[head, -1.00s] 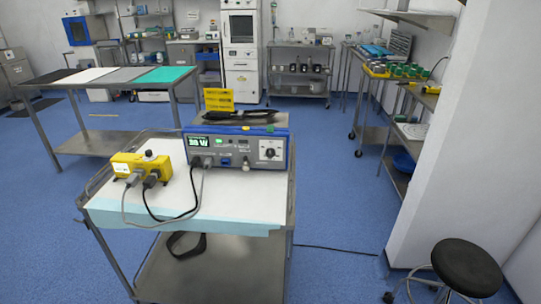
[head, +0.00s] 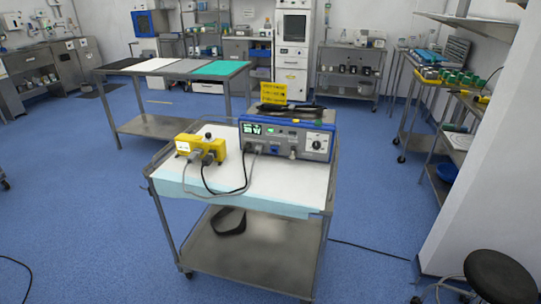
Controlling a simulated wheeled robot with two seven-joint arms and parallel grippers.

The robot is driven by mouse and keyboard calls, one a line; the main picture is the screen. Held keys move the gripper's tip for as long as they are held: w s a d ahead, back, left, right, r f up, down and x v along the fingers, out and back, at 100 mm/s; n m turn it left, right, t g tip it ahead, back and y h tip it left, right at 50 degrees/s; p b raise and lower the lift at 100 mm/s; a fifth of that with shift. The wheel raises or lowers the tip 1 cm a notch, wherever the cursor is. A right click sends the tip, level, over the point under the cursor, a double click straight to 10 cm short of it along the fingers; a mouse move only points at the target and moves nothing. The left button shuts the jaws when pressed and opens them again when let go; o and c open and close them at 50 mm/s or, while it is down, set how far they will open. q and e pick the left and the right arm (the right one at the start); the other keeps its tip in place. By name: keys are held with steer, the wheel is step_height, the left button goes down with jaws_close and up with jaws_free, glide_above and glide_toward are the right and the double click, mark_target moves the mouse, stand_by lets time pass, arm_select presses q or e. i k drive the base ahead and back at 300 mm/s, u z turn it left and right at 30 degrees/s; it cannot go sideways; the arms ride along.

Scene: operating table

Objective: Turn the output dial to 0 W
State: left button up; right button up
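The output dial (head: 317,144) is a dark round knob on a white plate at the right end of the front panel of a blue and grey generator unit (head: 283,153). A small green-lit display (head: 252,129) is at the panel's left end; its digits are too small to read surely. The unit stands at the back of a steel cart (head: 250,258) covered with a white and pale blue drape (head: 240,203). Neither of my grippers is in view.
A yellow box (head: 201,149) with plugged cables sits left of the unit. A black stool (head: 499,277) stands at lower right by a white wall (head: 475,170). Blue floor left of the cart is free.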

mark_target(316, 144)
steer(key=u, duration=1.2)
steer(key=i, duration=1.05)
steer(key=z, duration=1.25)
steer(key=i, duration=0.55)
steer(key=z, duration=0.55)
